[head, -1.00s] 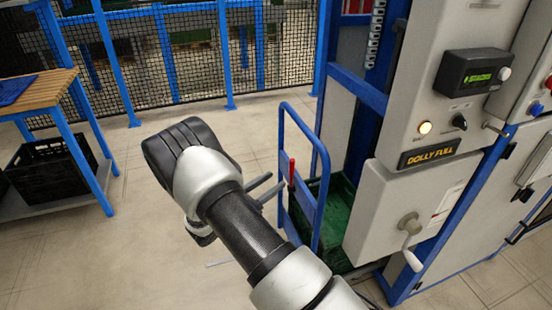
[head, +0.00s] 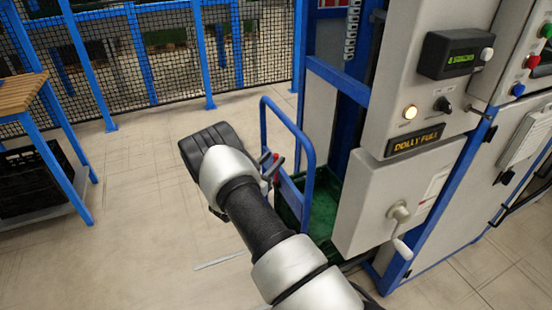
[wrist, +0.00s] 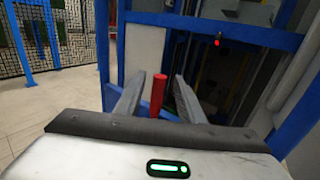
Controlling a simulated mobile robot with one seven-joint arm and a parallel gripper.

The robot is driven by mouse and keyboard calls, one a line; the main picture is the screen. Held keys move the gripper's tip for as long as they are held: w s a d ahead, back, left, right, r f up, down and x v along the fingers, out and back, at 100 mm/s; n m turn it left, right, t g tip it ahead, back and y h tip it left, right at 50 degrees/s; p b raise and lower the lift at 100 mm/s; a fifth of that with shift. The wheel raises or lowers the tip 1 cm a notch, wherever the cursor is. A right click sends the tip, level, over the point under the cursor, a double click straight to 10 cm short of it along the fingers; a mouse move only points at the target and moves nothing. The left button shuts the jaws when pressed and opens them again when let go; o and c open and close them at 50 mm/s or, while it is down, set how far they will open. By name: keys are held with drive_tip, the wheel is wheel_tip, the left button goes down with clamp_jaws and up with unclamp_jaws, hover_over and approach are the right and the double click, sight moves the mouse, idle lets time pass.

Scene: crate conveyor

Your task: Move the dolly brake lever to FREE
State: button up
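The dolly (head: 312,180) has a blue tube handle and carries a green crate (head: 325,205) below the grey cabinet. Its red brake lever grip (head: 269,170) shows beside the handle, partly covered by my arm. In the wrist view the red grip (wrist: 159,94) stands upright between the two fingers of my gripper (wrist: 157,82). The fingers are open, with a visible gap on each side of the grip. In the head view my wrist hides most of the gripper. I can read no FREE marking on the lever.
A cabinet panel (head: 420,100) with a "DOLLY FULL" sign (head: 414,141), a lit lamp and a knob stands right of the dolly. A white crank (head: 400,225) sticks out below. A wooden bench (head: 20,92) is at left. The floor between is clear.

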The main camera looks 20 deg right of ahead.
drive_tip(key=shift+x, duration=1.45)
drive_tip(key=shift+c, duration=0.5)
clamp_jaws()
